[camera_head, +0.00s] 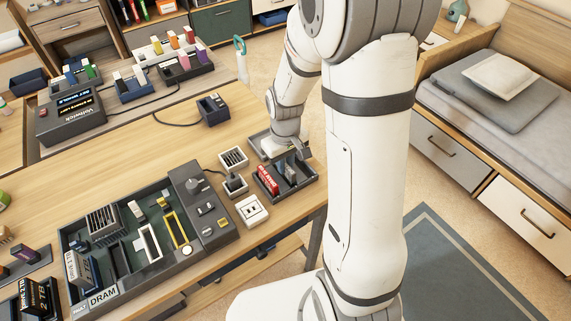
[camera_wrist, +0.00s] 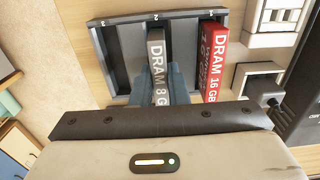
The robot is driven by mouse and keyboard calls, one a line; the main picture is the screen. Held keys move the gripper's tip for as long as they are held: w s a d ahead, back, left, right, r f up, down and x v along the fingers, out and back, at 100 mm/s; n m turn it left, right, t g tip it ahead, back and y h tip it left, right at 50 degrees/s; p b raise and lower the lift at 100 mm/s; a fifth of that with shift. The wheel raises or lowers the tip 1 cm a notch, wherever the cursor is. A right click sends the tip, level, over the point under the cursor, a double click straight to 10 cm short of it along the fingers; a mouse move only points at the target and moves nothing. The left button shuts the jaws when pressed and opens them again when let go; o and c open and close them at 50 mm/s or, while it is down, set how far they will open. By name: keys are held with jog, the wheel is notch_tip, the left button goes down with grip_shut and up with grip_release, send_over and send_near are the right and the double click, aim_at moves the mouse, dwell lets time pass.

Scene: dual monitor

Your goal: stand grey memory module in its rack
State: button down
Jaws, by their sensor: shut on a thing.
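The grey memory module (camera_wrist: 157,60), marked DRAM 8 GB, is held between the fingers of my gripper (camera_wrist: 168,84) in the wrist view. It is at the middle position of the dark rack (camera_wrist: 118,22), in line with the mark 2. I cannot tell whether its lower edge touches the rack floor. In the head view my gripper (camera_head: 297,157) is over the rack (camera_head: 301,186), with the grey module (camera_head: 291,171) below it, partly hidden.
A red module (camera_wrist: 214,55) marked DRAM 16 GB stands in the rack, right of the grey one. White socket blocks (camera_head: 252,210) and a black plug (camera_head: 235,182) are close by on the left. The DRAM tray (camera_head: 104,297) is farther left. Bare tabletop (camera_head: 150,150) lies behind.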

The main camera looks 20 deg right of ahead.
jog(key=shift+f, duration=0.25)
jog(key=shift+f, duration=0.15)
jog(key=c, duration=1.9)
grip_release()
jog(key=shift+f, duration=0.1)
jog(key=o, duration=0.5)
notch_tip(320, 180, up, 11)
jog(key=p, duration=0.1)
jog(key=s+r+m+t, duration=0.1)
jog(key=s+r, duration=0.2)
jog(key=s, duration=0.4)
jog(key=s+r+m+t, duration=0.1)
jog(key=s+r+m, duration=0.1)
jog(key=s+r, duration=0.2)
jog(key=s, duration=0.2)
jog(key=shift+s+d+r+m, duration=0.15)
jog(key=shift+s+r+m, duration=0.15)
jog(key=shift+s, duration=0.1)
